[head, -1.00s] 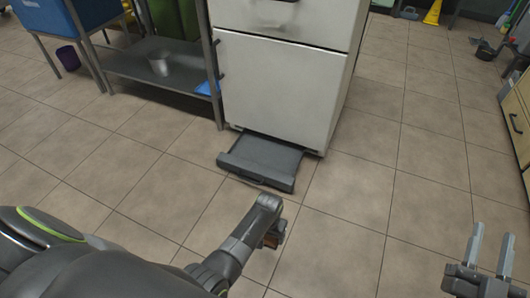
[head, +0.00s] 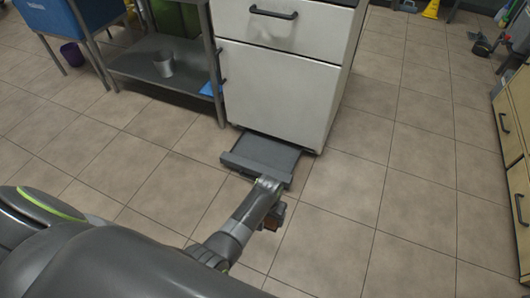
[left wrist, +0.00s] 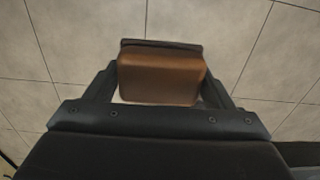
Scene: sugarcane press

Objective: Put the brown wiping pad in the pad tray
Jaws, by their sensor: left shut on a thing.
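The brown wiping pad (left wrist: 161,78) is held between the two fingers of my left gripper (left wrist: 160,85) in the left wrist view. In the head view the pad (head: 279,214) shows only as a small brown patch at the end of my left gripper (head: 273,205). The pad tray (head: 262,153) seems to be the grey, shallow drawer-like tray jutting out at floor level under the white cabinet. My left gripper is at the tray's front right in the picture, covering part of its front edge. My right gripper is out of view.
The white cabinet (head: 275,90) stands above the tray. Wooden drawers (head: 515,150) stand at the far right. The tiled floor between is clear.

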